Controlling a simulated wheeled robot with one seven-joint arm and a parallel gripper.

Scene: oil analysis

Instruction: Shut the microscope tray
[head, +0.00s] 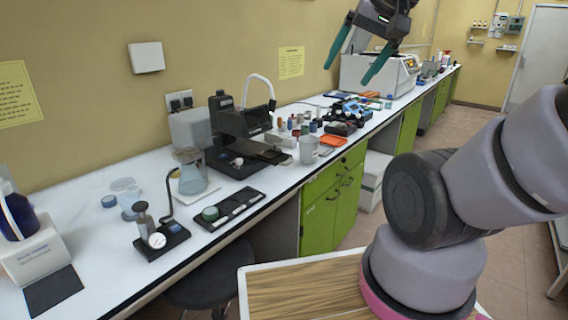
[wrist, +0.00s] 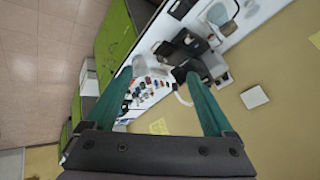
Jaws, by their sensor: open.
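The black microscope (head: 232,122) stands on the white bench at the middle left of the head view. Its tray (head: 265,153), a dark flat plate, sticks out to the right from the microscope's body toward the bench's front edge. My gripper (head: 357,60), with two green fingers, is open and empty. It is high above the bench, up and to the right of the microscope, and touches nothing.
A grey beaker (head: 309,149) stands to the right of the tray. Several small bottles crowd the bench beyond. A wooden-topped table (head: 300,290) is in front of the bench.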

